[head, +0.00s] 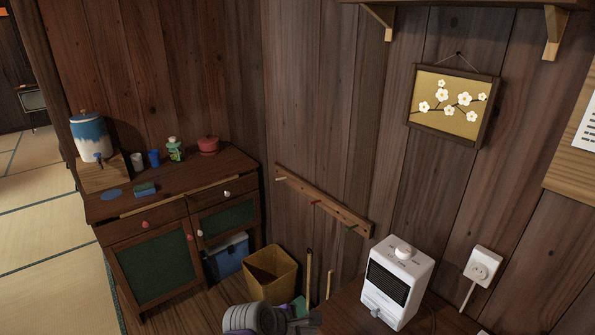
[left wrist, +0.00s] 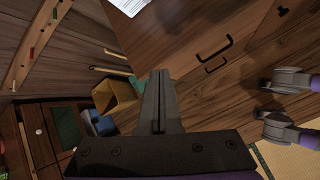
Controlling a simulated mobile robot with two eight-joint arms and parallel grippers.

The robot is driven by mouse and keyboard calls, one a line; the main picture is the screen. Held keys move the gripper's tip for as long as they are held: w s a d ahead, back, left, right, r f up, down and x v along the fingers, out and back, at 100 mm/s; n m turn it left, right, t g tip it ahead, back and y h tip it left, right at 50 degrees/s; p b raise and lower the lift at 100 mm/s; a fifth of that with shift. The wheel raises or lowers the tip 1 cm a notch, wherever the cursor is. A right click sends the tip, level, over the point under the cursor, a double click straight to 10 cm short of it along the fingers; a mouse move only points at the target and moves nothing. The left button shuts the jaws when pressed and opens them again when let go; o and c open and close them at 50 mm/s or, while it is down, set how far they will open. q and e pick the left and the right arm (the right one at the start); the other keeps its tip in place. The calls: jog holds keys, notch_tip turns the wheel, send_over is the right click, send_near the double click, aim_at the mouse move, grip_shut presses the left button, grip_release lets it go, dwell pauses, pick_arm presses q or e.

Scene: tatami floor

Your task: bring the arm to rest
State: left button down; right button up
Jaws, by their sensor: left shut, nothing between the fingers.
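My left arm shows at the bottom edge of the head view, as grey and purple links. Its gripper (head: 304,325) is low in that view, partly cut off by the frame edge. In the left wrist view the two dark fingers of the left gripper (left wrist: 159,74) lie together, shut with nothing between them. They point out over the wooden floor and touch nothing that I can see. My right gripper is not seen in either view.
A wooden cabinet (head: 170,232) with a drink dispenser (head: 90,137) and small items stands left. A yellow bin (head: 270,276) and blue cooler (head: 227,257) are near the arm. A peg rail (head: 322,201) hangs behind; a white heater (head: 397,282) is right. Tatami (head: 45,240) lies clear left.

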pick_arm(q)
jog(key=s+a+r+m+y+p, duration=0.2)
jog(key=s+a+m+y+p, duration=0.1)
jog(key=s+a+m, duration=0.6)
jog(key=s+a+r+m+y+p, duration=0.2)
jog(key=s+a+m+y+p, duration=0.1)
jog(key=s+a+m, duration=0.6)
jog(key=a+m, duration=0.1)
jog(key=a, duration=0.1)
jog(key=shift+a+r+p, duration=0.2)
jog(key=shift+a+p, duration=0.15)
